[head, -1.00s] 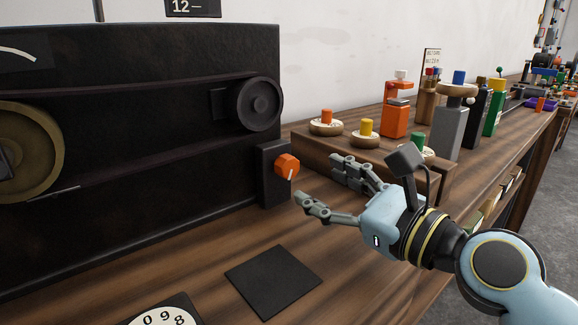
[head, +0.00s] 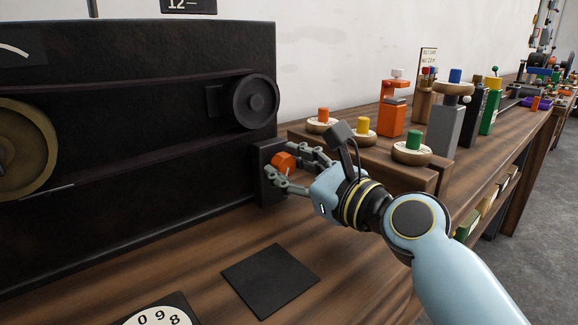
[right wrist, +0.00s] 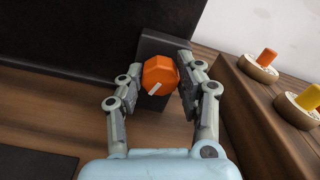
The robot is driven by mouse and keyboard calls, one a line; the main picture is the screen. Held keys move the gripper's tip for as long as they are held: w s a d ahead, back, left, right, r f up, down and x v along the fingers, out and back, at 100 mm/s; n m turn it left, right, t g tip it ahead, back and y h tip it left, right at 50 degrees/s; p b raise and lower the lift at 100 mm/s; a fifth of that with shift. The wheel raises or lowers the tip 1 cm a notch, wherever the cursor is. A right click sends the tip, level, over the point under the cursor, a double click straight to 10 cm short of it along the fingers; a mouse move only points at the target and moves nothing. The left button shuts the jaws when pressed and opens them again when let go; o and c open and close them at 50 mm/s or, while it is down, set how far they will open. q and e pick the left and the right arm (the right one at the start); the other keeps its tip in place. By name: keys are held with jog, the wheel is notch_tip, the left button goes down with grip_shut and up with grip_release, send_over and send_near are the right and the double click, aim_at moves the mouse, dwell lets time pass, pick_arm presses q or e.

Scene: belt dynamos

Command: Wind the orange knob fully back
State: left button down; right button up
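The orange knob (head: 283,162) is faceted and sits on a dark block (head: 264,182) at the right end of the big black machine. In the right wrist view the knob (right wrist: 159,74) carries a white pointer mark toward its lower side. My right gripper (head: 280,160) has one finger on each side of the knob; in the right wrist view its fingertips (right wrist: 158,80) appear to touch the knob's sides. My left gripper is not in view.
A wooden stand with orange, yellow and green knobs (head: 412,148) is just right of my right gripper. A black mat (head: 270,280) and a number dial (head: 160,318) lie in front. The belt pulley (head: 253,101) is above the knob.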

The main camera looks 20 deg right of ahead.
jog(key=c, duration=0.5)
jog(key=n, duration=0.3)
jog(key=shift+p, duration=0.3)
jog(key=shift+n, duration=1.9)
jog(key=shift+a+f, duration=0.1)
jog(key=o, duration=1.1)
jog(key=shift+s, duration=0.1)
